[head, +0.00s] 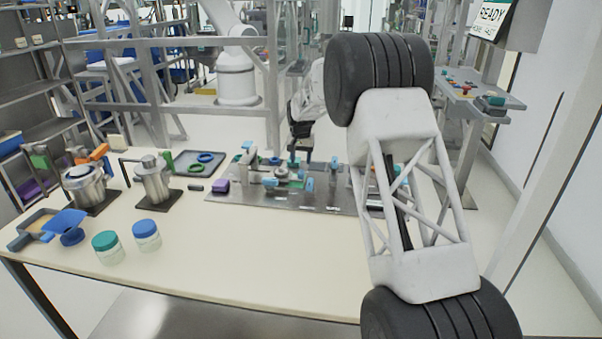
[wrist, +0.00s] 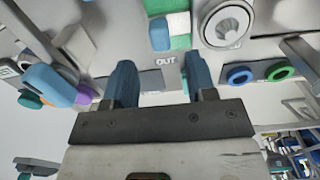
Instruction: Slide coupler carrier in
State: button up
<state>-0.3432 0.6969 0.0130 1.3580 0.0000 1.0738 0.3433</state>
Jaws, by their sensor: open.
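My gripper (head: 294,160) hangs over the metal fixture plate (head: 330,202) in the head view, small and partly lost among the fittings. In the wrist view my gripper (wrist: 160,68) shows two blue fingers spread apart with nothing between them. The word OUT on the plate shows between the fingers. Just beyond it stands a small white, blue and green block (wrist: 168,32). I cannot tell whether this block is the coupler carrier. A round silver part (wrist: 228,24) lies to its right, apart from the fingers.
A dark tray (head: 190,168) holds a blue and a green ring. Two metal pots (head: 85,184) (head: 153,182) and two lidded jars (head: 107,246) (head: 146,235) stand at the left. A purple block (head: 221,186) sits at the plate's left end. The table's front middle is clear.

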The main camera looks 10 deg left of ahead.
aim_at(301, 170)
jog(key=shift+f, duration=3.2)
grip_shut()
